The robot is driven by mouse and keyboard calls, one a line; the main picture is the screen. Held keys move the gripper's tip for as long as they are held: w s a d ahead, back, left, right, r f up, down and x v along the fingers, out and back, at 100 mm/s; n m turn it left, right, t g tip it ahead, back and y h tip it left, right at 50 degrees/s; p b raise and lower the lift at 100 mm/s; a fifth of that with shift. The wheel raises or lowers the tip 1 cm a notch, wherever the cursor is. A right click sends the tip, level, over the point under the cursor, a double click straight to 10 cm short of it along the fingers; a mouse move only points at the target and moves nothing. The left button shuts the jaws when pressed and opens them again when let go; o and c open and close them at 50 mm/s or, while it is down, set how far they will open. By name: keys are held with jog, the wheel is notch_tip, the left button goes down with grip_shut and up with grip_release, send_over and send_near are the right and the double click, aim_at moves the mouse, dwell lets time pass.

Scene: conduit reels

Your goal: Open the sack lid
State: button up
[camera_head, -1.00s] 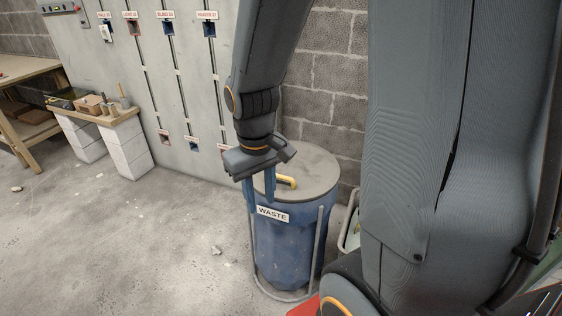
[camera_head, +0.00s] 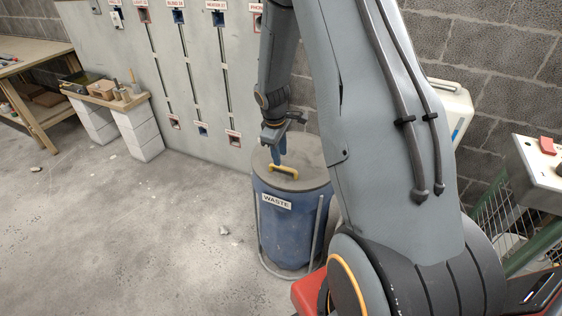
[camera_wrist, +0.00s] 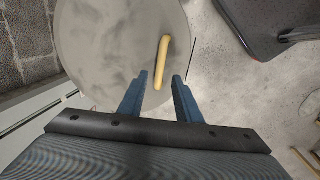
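The blue waste sack drum (camera_head: 290,228) stands upright in a metal frame, with a white WASTE label on its front. Its round grey lid (camera_head: 309,160) lies flat on top, closed, and fills much of the upper wrist view (camera_wrist: 95,40). A yellow bar handle (camera_head: 284,171) is on the lid near its front edge; it also shows in the wrist view (camera_wrist: 163,55). My gripper (camera_head: 277,160) is over the handle, pointing down. In the wrist view its two blue fingers (camera_wrist: 160,77) are apart, with the handle's near end between them in the picture. Contact cannot be told.
A panel with labelled slots (camera_head: 185,75) stands behind the drum. A small block-legged bench (camera_head: 120,103) and a wooden table (camera_head: 38,65) are at the left. A control box (camera_head: 540,170) is at the right.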

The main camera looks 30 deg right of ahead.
aim_at(281, 167)
jog(key=shift+w+d+f+p, duration=0.1)
jog(key=shift+d+f+p, duration=0.05)
jog(key=shift+f, duration=0.65)
jog(key=shift+w+d+f+p, duration=0.1)
jog(key=shift+f, duration=0.75)
jog(key=shift+w+d+f+p, duration=0.1)
jog(key=shift+d+f+p, duration=0.05)
jog(key=shift+f, duration=0.65)
grip_shut()
